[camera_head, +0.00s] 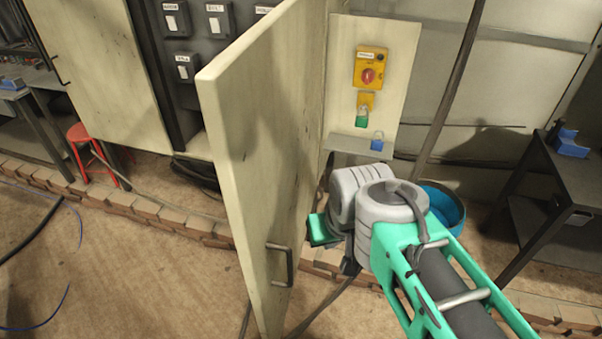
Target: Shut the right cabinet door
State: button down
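The right cabinet door (262,165) is a cream panel standing wide open, swung out toward me in the middle of the view. My grey and green arm reaches in from the lower right. My gripper (349,265) is mostly hidden by the arm's own joints, to the right of the door and its handle. I cannot tell whether it touches the door or whether its fingers are open.
The left cabinet door (95,70) also stands open. Labelled switches (216,20) show inside the cabinet. A panel with a yellow switch box (370,68) is behind my arm. A blue tub (442,205) and dark table (570,180) are right. Low brick edging (145,207) crosses the floor.

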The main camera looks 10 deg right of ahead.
aim_at(260, 99)
jog(key=u, duration=0.45)
jog(key=k, duration=1.15)
jog(key=u, duration=1)
jog(key=i, duration=0.7)
jog(key=z, duration=0.1)
